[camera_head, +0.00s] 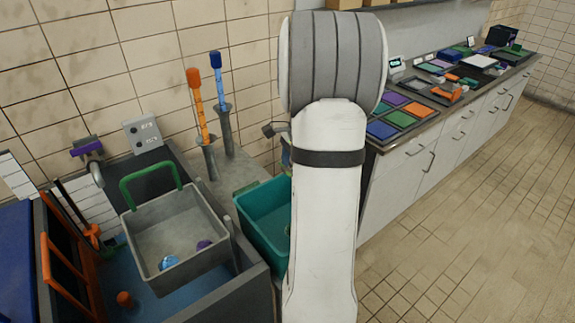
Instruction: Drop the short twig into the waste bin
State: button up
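No twig can be made out in this view. A teal open bin (262,240) stands left of my arm, and its right part is hidden behind the arm; I cannot tell for sure that it is the waste bin. A small green item shows inside it at the arm's edge. A grey open bucket (223,248) with a green handle stands left of the teal bin, with a blue and a purple item on its floor. My white and grey arm fills the middle of the picture. My gripper is not visible.
A blue-floored basin (207,283) with an orange rack (64,262) lies at lower left. Two tall handled tools (199,108) stand in grey holders by the wall. A counter (420,125) with coloured trays runs along the right. The tiled floor at right is clear.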

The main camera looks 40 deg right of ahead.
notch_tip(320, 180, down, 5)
jog(key=b, duration=0.3)
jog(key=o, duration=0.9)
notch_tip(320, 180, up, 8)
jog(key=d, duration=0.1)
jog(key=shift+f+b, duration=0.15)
jog(key=shift+b, duration=0.25)
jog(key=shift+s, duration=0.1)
